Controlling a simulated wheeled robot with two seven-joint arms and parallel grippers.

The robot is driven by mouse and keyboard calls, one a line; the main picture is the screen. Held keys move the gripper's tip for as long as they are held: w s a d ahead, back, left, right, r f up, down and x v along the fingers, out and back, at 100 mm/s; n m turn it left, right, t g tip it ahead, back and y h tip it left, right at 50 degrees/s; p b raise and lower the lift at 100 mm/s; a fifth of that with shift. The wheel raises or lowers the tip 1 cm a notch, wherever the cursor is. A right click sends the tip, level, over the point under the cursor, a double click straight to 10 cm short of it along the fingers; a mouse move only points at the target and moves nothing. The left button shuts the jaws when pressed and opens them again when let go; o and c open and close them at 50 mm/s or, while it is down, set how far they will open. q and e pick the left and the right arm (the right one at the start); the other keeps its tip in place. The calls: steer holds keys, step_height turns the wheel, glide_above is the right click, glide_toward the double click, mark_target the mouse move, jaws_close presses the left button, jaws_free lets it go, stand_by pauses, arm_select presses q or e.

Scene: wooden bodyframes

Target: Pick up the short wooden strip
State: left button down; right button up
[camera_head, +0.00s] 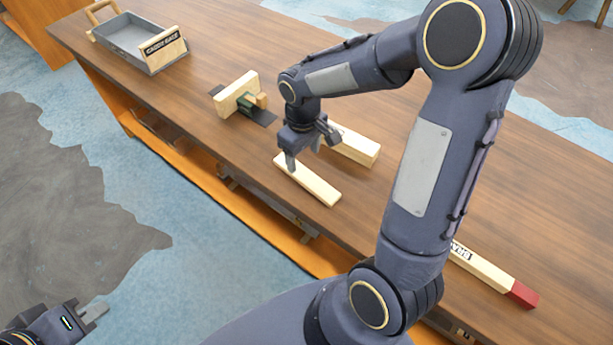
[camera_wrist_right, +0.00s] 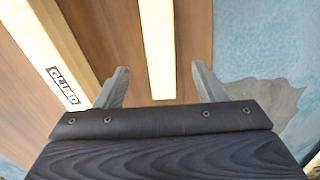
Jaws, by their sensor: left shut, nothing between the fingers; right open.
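A short pale wooden strip (camera_head: 308,181) lies flat on the brown table, near its front edge. My right gripper (camera_head: 311,150) is over the far end of this strip, pointing down, with its fingers apart. In the right wrist view the strip (camera_wrist_right: 157,45) lies in the gap between the open fingers (camera_wrist_right: 160,70), with a finger off to each side. I see no contact, and the height above the strip is hard to judge. My left gripper (camera_head: 94,314) is shut and empty at the bottom left, out over the floor, away from the table.
A thicker wooden block (camera_head: 355,147) lies just behind the strip; its label shows in the right wrist view (camera_wrist_right: 63,86). A red-ended bar (camera_head: 490,272) lies to the right. A clamped wooden piece (camera_head: 237,92) and a grey tray (camera_head: 132,40) stand further left. My right arm hides some table.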

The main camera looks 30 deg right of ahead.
mark_target(306, 176)
steer(key=f, duration=0.7)
steer(key=shift+s+d, duration=0.1)
steer(key=shift+s, duration=0.25)
steer(key=shift+r, duration=0.1)
steer(key=c, duration=1.1)
